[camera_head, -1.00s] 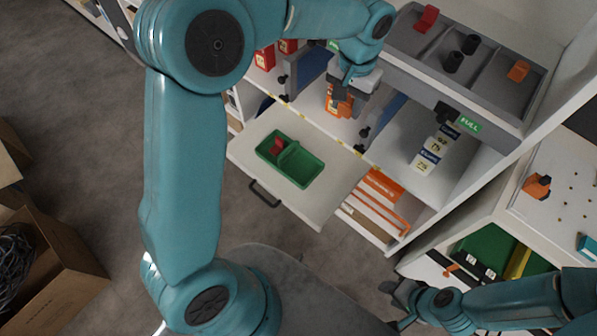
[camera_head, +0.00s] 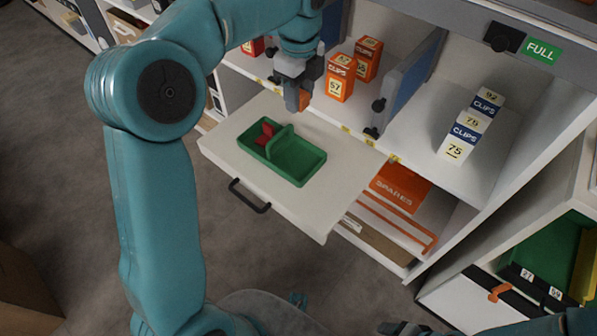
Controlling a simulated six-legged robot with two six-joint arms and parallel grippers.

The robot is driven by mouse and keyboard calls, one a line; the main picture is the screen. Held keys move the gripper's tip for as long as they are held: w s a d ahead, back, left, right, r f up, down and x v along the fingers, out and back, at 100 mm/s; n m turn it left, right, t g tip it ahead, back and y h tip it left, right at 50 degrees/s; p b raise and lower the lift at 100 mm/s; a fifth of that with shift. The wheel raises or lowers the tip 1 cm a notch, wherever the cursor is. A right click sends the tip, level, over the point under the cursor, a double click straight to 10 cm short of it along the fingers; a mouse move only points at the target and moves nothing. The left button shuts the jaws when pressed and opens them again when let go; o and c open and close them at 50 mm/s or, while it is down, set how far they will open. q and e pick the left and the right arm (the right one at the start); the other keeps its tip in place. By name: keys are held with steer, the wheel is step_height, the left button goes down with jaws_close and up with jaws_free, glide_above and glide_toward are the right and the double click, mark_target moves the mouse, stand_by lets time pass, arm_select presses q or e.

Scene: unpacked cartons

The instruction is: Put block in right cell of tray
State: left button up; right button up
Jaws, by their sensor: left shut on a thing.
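The green tray (camera_head: 312,153) lies on a pulled-out white board, with a divider between its two cells. A red piece (camera_head: 266,132) is in its left cell; its right cell is empty. My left gripper (camera_head: 298,98) points down above the board's far edge, behind the tray and apart from it. It is shut on an orange block (camera_head: 305,99), which is mostly hidden by the fingers. My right gripper (camera_head: 400,328) shows only in part at the bottom edge, and its jaws are not clear.
Orange clip boxes (camera_head: 340,78) stand on the shelf right behind the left gripper. A blue divider (camera_head: 410,82) and white clip boxes (camera_head: 470,125) are further right. The board's black handle (camera_head: 249,196) sticks out in front. Space above the tray's right cell is clear.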

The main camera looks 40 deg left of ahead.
arm_select(q)
steer(key=b, duration=0.4)
glide_toward(298, 163)
steer(key=shift+f+b, duration=0.6)
steer(key=shift+f, duration=2.55)
steer(key=shift+f, duration=0.15)
steer(key=o, duration=1)
step_height(298, 163, up, 12)
steer(key=p, duration=0.3)
